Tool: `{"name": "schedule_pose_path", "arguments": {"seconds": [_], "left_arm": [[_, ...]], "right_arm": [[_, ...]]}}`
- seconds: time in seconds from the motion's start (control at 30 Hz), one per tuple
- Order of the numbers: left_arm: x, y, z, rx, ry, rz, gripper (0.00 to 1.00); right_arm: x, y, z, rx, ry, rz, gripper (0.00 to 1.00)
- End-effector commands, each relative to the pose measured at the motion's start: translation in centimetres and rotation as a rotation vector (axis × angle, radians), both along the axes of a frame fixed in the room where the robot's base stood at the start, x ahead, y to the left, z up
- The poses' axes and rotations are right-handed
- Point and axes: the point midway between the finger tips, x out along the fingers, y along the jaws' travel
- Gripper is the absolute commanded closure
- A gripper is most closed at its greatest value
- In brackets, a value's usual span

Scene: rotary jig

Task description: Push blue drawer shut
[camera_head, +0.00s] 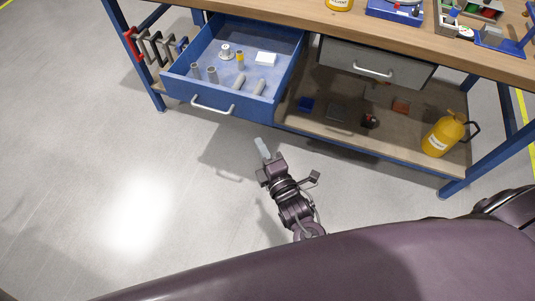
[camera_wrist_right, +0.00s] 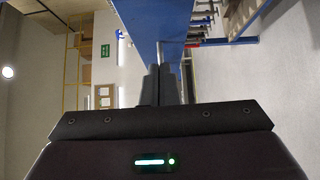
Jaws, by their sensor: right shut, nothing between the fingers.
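The blue drawer (camera_head: 215,105) is pulled out from under the left part of the workbench in the head view. It has a pale bar handle on its front and holds several small grey, white and yellow parts. My right gripper (camera_head: 262,148) is shut and empty, in front of the drawer and a little right of its handle, apart from it in the head view. In the right wrist view the shut fingers (camera_wrist_right: 167,85) point toward a blue panel (camera_wrist_right: 158,25), likely the drawer; the gap between them is hard to judge. My left gripper is not in view.
The wooden bench top (camera_head: 270,22) runs across the back. The lower shelf (camera_head: 310,118) carries small items and a yellow can (camera_head: 443,135). Clamps (camera_head: 155,48) hang at the left. The floor in front is clear.

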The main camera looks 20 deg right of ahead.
Motion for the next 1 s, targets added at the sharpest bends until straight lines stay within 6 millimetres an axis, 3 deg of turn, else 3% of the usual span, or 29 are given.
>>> {"name": "schedule_pose_path", "arguments": {"seconds": [0.23,0.4,0.6,1.0], "left_arm": [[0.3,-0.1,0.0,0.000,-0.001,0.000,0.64],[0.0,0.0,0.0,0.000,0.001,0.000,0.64],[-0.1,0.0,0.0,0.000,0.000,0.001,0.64],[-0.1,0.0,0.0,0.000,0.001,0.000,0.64]], "right_arm": [[5.4,0.8,0.1,0.002,-0.002,-0.001,1.00],[7.3,-0.8,0.0,-0.001,0.001,0.000,1.00],[8.3,-1.5,-0.1,0.001,0.002,0.000,1.00],[8.3,-1.6,-0.1,0.001,0.002,0.000,1.00]]}}
